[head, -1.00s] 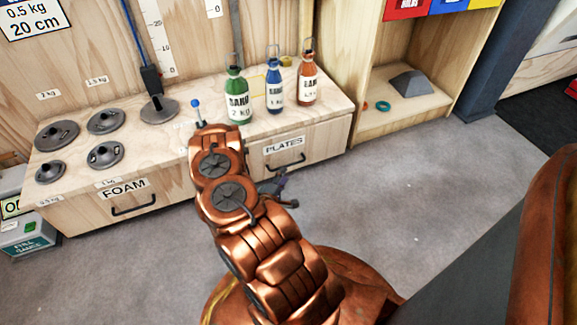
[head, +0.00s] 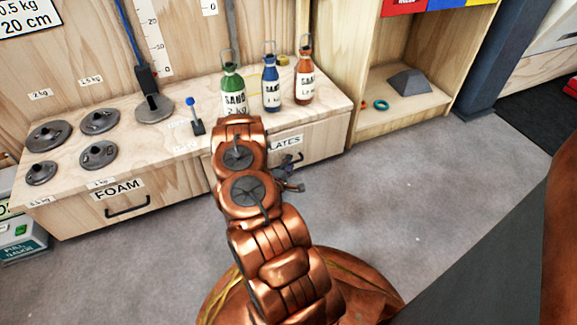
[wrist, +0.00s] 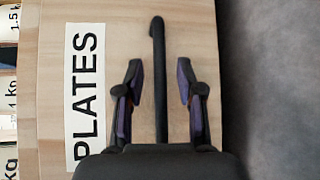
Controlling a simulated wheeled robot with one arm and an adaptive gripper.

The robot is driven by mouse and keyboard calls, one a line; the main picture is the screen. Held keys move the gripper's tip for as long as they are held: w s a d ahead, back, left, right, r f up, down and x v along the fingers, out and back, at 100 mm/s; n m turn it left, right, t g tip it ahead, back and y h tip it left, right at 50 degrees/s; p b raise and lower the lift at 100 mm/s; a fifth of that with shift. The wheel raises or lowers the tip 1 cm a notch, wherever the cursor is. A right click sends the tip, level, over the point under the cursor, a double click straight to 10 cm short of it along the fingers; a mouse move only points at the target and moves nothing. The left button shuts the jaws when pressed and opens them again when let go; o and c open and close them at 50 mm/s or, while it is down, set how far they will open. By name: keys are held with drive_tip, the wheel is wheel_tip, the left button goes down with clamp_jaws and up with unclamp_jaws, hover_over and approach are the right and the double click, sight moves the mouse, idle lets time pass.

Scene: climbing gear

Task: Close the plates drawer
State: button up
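The plates drawer (head: 328,140) is the wooden front at the right of the low bench, partly hidden by my arm in the head view. In the wrist view, its front (wrist: 120,45) fills the middle, with the PLATES label (wrist: 85,95) and a dark bar handle (wrist: 159,80). Labelled strips and dark gaps show past its upper edge, at the picture's left; how far it stands out is unclear. My gripper (wrist: 160,68) is open, one finger on each side of the handle, with visible space between. It also shows small beside the drawer front in the head view (head: 291,173).
The foam drawer (head: 160,190) is left of it. Green (head: 233,90), blue (head: 271,95) and orange (head: 304,85) bottles stand on the bench, with several grey weights at left. An open shelf (head: 420,100) is at right. Grey floor in front is clear.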

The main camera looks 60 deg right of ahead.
clamp_jaws()
idle(0.3)
idle(0.5)
